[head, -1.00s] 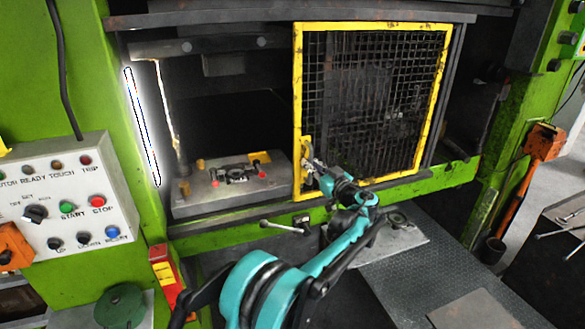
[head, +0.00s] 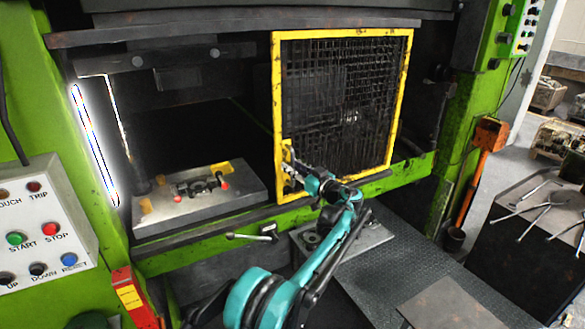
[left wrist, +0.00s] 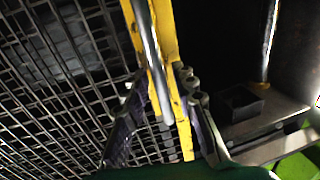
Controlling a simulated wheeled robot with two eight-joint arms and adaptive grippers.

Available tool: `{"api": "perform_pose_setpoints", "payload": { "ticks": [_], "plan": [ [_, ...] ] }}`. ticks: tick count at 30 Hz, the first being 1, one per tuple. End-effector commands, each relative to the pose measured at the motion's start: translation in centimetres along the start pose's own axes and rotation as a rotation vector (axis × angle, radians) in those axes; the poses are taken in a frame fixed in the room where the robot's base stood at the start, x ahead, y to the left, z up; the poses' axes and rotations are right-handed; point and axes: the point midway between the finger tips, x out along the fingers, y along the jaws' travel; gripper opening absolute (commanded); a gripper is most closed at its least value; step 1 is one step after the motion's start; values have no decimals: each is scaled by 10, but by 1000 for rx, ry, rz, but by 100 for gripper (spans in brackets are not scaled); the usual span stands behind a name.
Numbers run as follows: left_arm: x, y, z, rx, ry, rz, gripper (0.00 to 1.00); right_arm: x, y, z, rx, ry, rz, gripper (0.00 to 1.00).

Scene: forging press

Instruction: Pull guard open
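The guard (head: 278,100) is a yellow-framed mesh panel on the press front, covering the right part of the opening. Its grey bar handle (left wrist: 148,45) runs along the yellow edge in the left wrist view. My left gripper (head: 290,168) is at the lower left corner of the guard. In the left wrist view its fingers (left wrist: 162,85) stand on either side of the handle and yellow edge, with a gap between them. Whether either finger touches the bar is unclear. My right gripper is not in view.
The left part of the opening is uncovered, with a grey die block (head: 200,200) inside. A button panel (head: 45,225) is at the left. A dark table with tools (head: 530,210) is at the right.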

Motion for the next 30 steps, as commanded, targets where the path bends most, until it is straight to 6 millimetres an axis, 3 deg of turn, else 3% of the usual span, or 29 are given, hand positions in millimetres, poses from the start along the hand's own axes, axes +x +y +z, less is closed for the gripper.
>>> {"api": "perform_pose_setpoints", "payload": {
  "ticks": [11, 24, 30],
  "plan": [
    [-7, 0, 0, 0, -1, 1, 32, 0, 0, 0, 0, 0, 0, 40],
    [-94, 1, 0, 0, -1, 2, 32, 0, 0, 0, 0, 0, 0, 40],
    [-116, 0, 0, 0, -1, 0, 32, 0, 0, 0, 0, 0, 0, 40]
  ]
}}
